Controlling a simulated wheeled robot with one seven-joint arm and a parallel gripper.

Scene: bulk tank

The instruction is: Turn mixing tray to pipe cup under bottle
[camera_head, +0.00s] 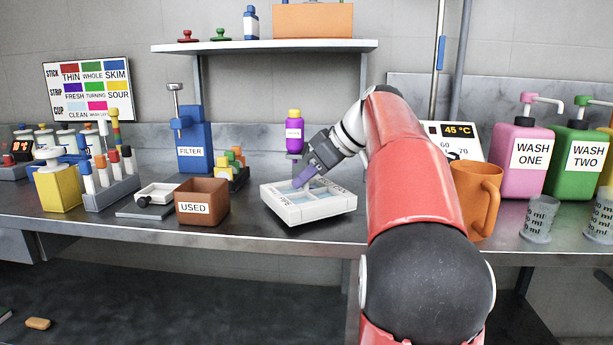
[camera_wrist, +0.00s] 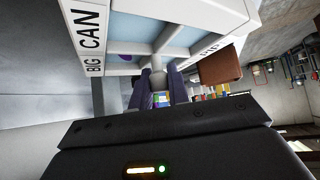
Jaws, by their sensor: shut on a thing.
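The mixing tray (camera_head: 288,218) is a white, square tray on the bench, split into compartments with pale blue inside. It sits turned at an angle to the bench edge. In the wrist view the tray (camera_wrist: 235,12) shows a "BIG CAN" label on one side and a partly hidden label starting "PIP" on another. My gripper (camera_head: 304,182) reaches down over the tray from the right. Its purple fingers (camera_wrist: 160,88) are shut on a light grey upright part at the tray's middle.
A brown "USED" box (camera_head: 203,215) stands close left of the tray. A blue filter stand (camera_head: 194,140) and coloured blocks (camera_head: 235,160) are behind it. An orange mug (camera_head: 474,195) and measuring cups (camera_head: 540,220) are right of my arm. Bare bench lies in front of the tray.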

